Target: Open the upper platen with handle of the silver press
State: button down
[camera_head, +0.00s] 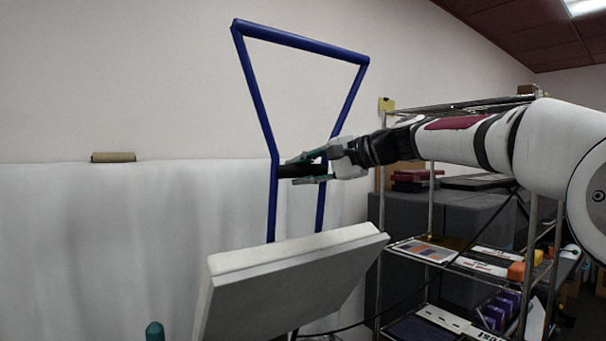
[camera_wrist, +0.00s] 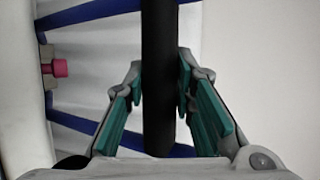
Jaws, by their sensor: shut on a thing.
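The silver press's upper platen (camera_head: 290,285) is a pale grey slab, raised and tilted, at the bottom middle of the head view. Its blue handle frame (camera_head: 258,100) rises from behind the slab and widens toward the top. A black grip bar (camera_head: 289,171) sits between the frame's side tubes. It runs down the middle of the wrist view (camera_wrist: 158,60). My gripper (camera_head: 307,171) reaches in from the right, shut on the black grip bar. In the wrist view, its green finger pads (camera_wrist: 160,92) flank the bar. The press's lower part is out of view.
A metal shelf rack (camera_head: 432,250) with boxes and flat items stands at the right, below my arm. A white sheet (camera_head: 110,240) hangs behind the press, with a brown roll (camera_head: 113,157) on its top edge. The space above the handle is clear.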

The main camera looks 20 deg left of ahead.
jog(key=shift+r, duration=0.2)
jog(key=c, duration=1.3)
grip_release()
jog(key=shift+f, duration=0.1)
jog(key=shift+c, duration=0.2)
jog(key=v, duration=1.2)
jog(key=shift+s, duration=0.1)
jog(key=s+d+f+n+t+h, duration=0.1)
jog(key=s+d+f+n+h, duration=0.1)
jog(key=s+d+f+h, duration=0.5)
jog(key=s+d+f+n+h, duration=0.2)
jog(key=s+d+f+h, duration=0.5)
jog(key=s+d+f, duration=1.3)
jog(key=s+d, duration=0.1)
jog(key=s, duration=0.6)
jog(key=shift+s+f+t, duration=0.35)
jog(key=shift+t, duration=0.05)
